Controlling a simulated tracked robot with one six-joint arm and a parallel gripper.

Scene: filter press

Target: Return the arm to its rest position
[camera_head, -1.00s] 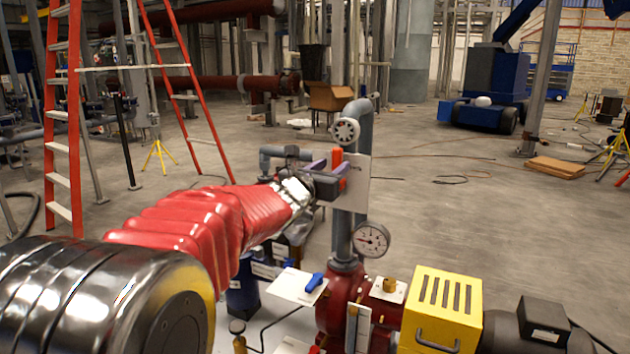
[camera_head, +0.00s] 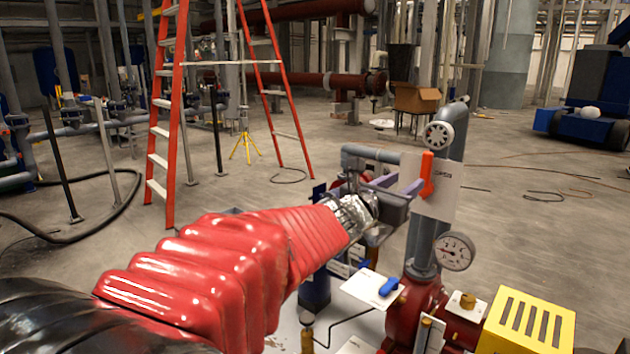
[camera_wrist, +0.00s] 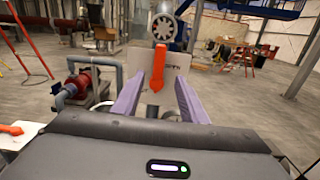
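My arm reaches out in its red sleeve (camera_head: 210,265) from the lower left of the head view. My gripper (camera_head: 404,185) is at its end, with two purple fingers spread apart. In the wrist view my gripper (camera_wrist: 158,80) is open and empty. An orange valve handle (camera_head: 427,174) stands upright in front of a white plate (camera_head: 445,198) on a grey pipe. It also shows upright in the wrist view (camera_wrist: 158,65), in line with the gap between the fingers, with space on both sides. In the head view the fingertips are just left of the handle.
Below the gripper are a pressure gauge (camera_head: 455,251), a blue-handled valve (camera_head: 388,287), a red pump (camera_head: 415,312) and a yellow slotted guard (camera_head: 527,322). A red ladder (camera_head: 175,110) stands at the left. The floor behind the pipe and to the right is mostly clear.

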